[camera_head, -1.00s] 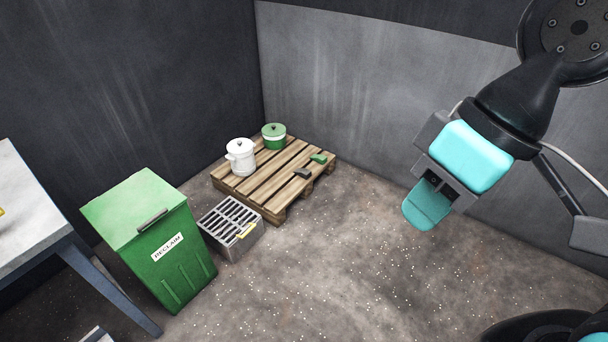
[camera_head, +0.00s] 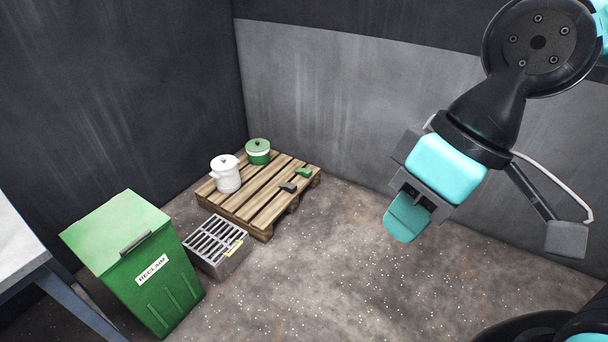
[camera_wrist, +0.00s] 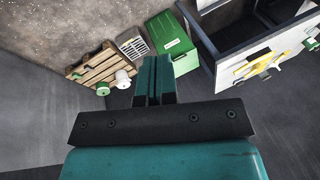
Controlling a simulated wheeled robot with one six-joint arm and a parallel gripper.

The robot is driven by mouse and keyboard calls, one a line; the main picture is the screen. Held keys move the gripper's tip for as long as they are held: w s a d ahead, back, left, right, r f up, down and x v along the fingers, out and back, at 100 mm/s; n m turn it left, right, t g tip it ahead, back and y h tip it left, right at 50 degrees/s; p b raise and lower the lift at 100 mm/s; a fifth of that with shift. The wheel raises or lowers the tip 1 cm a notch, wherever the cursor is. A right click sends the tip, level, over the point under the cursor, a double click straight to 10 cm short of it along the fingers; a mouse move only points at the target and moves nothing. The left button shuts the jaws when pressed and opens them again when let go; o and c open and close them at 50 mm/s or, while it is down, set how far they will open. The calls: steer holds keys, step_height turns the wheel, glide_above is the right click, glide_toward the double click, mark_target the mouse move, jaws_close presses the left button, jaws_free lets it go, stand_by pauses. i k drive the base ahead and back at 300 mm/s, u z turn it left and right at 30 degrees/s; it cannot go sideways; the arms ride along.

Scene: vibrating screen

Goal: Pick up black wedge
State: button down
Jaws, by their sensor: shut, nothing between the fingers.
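The black wedge (camera_head: 288,187) is a small dark piece lying on the right part of a wooden pallet (camera_head: 240,208) in the corner. A green wedge (camera_head: 304,173) lies just beyond it, close by. My gripper (camera_head: 404,218), with teal fingers, is in the air to the right of the pallet, well apart from the wedge. It is shut and empty; the fingers also show together in the wrist view (camera_wrist: 154,80). The wrist view shows the pallet (camera_wrist: 95,66) small and far off. I cannot make out the black wedge clearly there.
A white pot (camera_head: 227,175) and a green pot (camera_head: 258,152) stand on the pallet's left and back. A grey slotted box (camera_head: 216,247) and a green RECLAIM bin (camera_head: 135,262) stand left of it. A table (camera_head: 22,245) is at far left. The floor right of the pallet is clear.

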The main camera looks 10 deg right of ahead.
mark_target(290, 187)
steer(key=z, duration=0.35)
steer(key=i, duration=2.25)
steer(key=u, duration=0.6)
steer(key=i, duration=0.35)
steer(key=u, duration=0.15)
